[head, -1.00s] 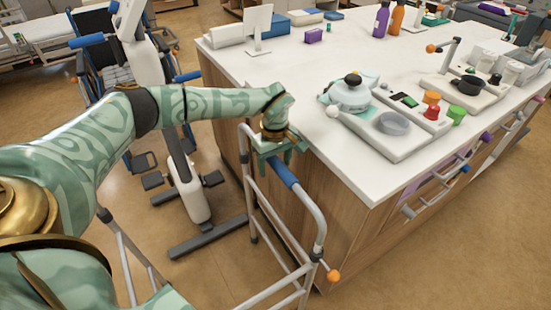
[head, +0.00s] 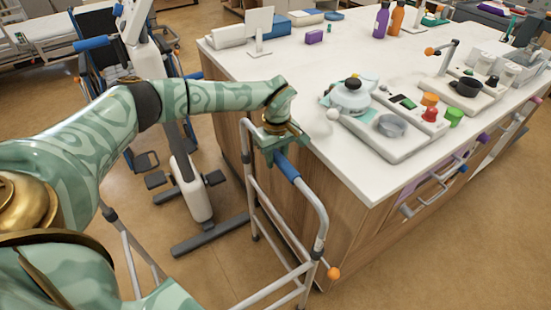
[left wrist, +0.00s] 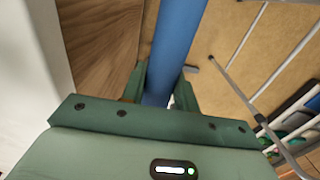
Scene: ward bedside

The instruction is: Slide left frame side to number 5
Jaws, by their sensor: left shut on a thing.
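A walking frame with grey metal tubes stands against the end of the wooden counter; its near side tube (head: 322,225) carries a blue grip (head: 287,166). My left gripper (head: 279,153) reaches down over the counter's edge and is shut on the blue grip near its far end. In the left wrist view the blue grip (left wrist: 181,40) runs between the two green fingers (left wrist: 158,85). The frame's other side (head: 128,255) is partly hidden behind my arm. No number marks are readable. My right gripper is out of view.
The white counter top (head: 330,80) lies right beside the gripper, with a tray of devices (head: 390,140) on it. An exercise machine (head: 190,190) and a wheelchair (head: 100,60) stand behind my arm. An orange knob (head: 333,273) sits low on the frame.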

